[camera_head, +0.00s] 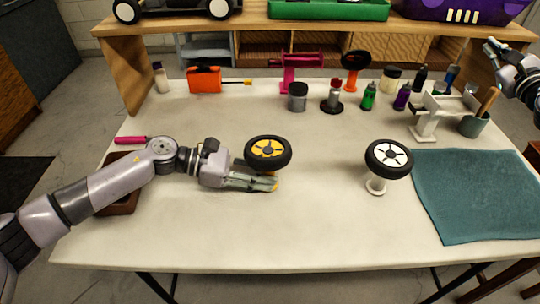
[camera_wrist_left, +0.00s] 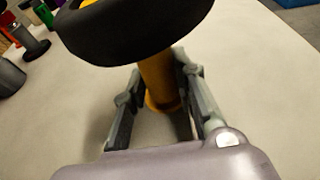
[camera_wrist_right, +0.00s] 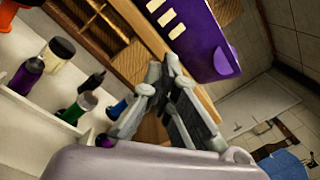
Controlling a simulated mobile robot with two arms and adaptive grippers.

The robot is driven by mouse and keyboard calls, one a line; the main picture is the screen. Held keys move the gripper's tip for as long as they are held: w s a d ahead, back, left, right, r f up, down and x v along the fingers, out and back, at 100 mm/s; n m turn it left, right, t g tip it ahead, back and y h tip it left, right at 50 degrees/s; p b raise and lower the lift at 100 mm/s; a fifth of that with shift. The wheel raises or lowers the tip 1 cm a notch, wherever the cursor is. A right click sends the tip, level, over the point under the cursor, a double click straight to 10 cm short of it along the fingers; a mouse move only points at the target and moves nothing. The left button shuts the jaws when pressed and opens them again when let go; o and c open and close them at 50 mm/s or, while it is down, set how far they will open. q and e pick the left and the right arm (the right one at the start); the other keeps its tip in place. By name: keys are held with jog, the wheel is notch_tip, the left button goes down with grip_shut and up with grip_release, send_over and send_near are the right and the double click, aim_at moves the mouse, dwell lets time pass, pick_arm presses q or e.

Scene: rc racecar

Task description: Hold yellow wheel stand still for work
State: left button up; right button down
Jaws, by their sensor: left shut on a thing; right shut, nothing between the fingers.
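The yellow wheel stand (camera_wrist_left: 158,78) is upright on the table, its yellow post between the fingers of my left gripper (camera_wrist_left: 160,108). A black tyre with a yellow hub (camera_head: 268,152) rests on top of it. In the head view my left gripper (camera_head: 262,183) reaches in from the left, low beside the stand, and is shut on its post. The tyre hides part of the post in both views. My right gripper (camera_wrist_right: 168,90) is shut and empty, raised at the far right, away from the stand; in the head view it shows at the right edge (camera_head: 492,46).
A second wheel with a white hub (camera_head: 389,158) sits on a white stand (camera_head: 376,185) to the right. A teal towel (camera_head: 475,195) lies at the right. Bottles, an orange container (camera_head: 204,80) and tools line the back. The table's front middle is clear.

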pick_arm(q)
jog(key=shift+a+f, duration=0.1)
jog(key=shift+f, duration=0.25)
pick_arm(e)
jog(key=a+r+n+y, duration=0.4)
jog(key=a+r+n, duration=0.15)
jog(key=a, duration=0.35)
jog(key=a+r+n+y, duration=0.4)
jog(key=a+r, duration=0.2)
jog(key=a, duration=0.3)
jog(key=s+a+n+g+y, duration=0.1)
jog(key=a+n+g+y, duration=0.35)
jog(key=a, duration=0.85)
jog(key=s+a+f+n+g, duration=0.3)
jog(key=s+a+n+g, duration=0.15)
jog(key=a, duration=0.45)
jog(key=s+a+f+n+g, duration=0.3)
jog(key=a+f+n+g, duration=0.15)
jog(key=a, duration=0.45)
jog(key=s+a+f+n+g+h, duration=0.2)
jog(key=s+f+n+h, duration=0.1)
jog(key=s+h, duration=0.3)
jog(key=s+a+f+n+g+h, duration=0.2)
jog(key=s+f+n+h, duration=0.1)
jog(key=s+h, duration=0.3)
jog(key=shift+s+a+f+n, duration=0.3)
jog(key=shift+s+n, duration=0.2)
jog(key=shift+s, duration=0.8)
jog(key=shift+f, duration=0.1)
